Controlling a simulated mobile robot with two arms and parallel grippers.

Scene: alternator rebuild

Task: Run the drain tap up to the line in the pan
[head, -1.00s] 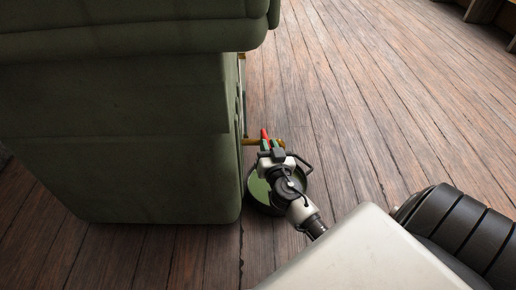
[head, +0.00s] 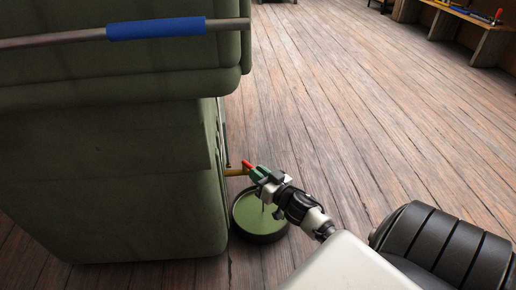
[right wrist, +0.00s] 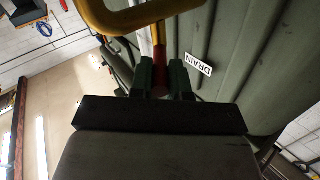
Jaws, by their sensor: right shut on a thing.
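A yellow drain pipe (head: 236,171) sticks out low from the side of the big green machine (head: 110,200); it also shows in the right wrist view (right wrist: 125,18). A white DRAIN label (right wrist: 196,63) is on the green housing. My right gripper (head: 262,176) is shut on the red tap handle (head: 247,164), which shows between its green fingertips in the right wrist view (right wrist: 159,56). Below it, a round dark-rimmed pan (head: 236,226) stands on the floor with green inside. A thin streak shows above the pan; I cannot tell whether it is a stream. I cannot make out a line in the pan. My left gripper is not in view.
A metal bar with a blue sleeve (head: 157,28) crosses the machine's upper part. A workbench (head: 466,14) with tools stands at the far upper right. The plank floor (head: 350,110) right of the machine is clear.

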